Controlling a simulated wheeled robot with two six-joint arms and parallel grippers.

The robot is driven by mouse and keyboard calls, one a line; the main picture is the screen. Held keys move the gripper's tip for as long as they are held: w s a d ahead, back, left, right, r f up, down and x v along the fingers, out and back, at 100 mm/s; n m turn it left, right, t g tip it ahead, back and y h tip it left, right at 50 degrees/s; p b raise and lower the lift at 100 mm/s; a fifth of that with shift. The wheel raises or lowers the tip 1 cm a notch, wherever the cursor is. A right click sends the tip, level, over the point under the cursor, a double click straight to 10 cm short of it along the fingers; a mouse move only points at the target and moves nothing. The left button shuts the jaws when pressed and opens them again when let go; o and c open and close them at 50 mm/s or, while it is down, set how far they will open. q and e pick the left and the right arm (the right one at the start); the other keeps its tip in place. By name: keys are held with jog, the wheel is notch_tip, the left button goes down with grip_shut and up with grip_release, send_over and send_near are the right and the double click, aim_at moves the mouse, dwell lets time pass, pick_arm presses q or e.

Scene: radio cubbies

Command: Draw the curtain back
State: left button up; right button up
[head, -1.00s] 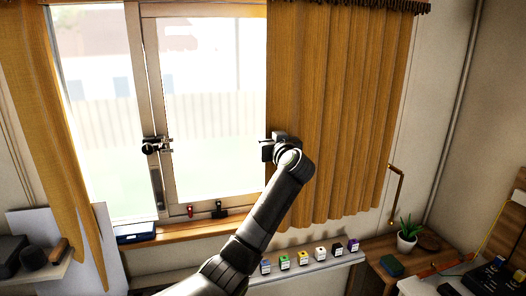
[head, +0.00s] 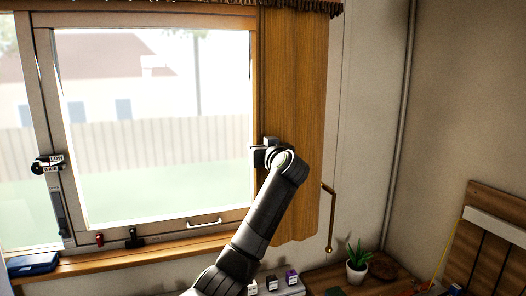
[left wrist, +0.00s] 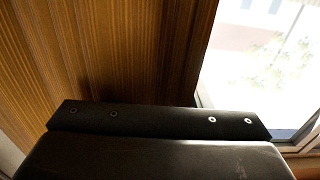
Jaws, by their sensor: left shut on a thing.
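An orange-brown curtain (head: 292,85) hangs bunched in a narrow strip at the right side of the window (head: 160,120). My left gripper (head: 262,155) is at the curtain's left edge, around mid-height, and is shut on it. The fingertips are mostly hidden by the gripper body and wrist. In the left wrist view the curtain (left wrist: 100,50) fills the left and middle, with the bright window at the right; the dark gripper body covers the lower part. My right gripper is in neither view.
A brown hooked rod (head: 329,220) hangs on the wall just right of the curtain. A potted plant (head: 357,262) stands below it. Small labelled boxes (head: 291,277) sit under the sill (head: 130,256). A blue case (head: 32,263) lies on the sill's left.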

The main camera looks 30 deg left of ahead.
pick_arm(q)
jog(key=shift+f, duration=0.1)
jog(key=o, duration=1.4)
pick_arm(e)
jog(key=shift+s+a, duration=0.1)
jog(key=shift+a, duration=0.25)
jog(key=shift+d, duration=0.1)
pick_arm(q)
jog(key=b+v, duration=0.5)
jog(key=v, duration=1.2)
jog(key=shift+d, duration=0.3)
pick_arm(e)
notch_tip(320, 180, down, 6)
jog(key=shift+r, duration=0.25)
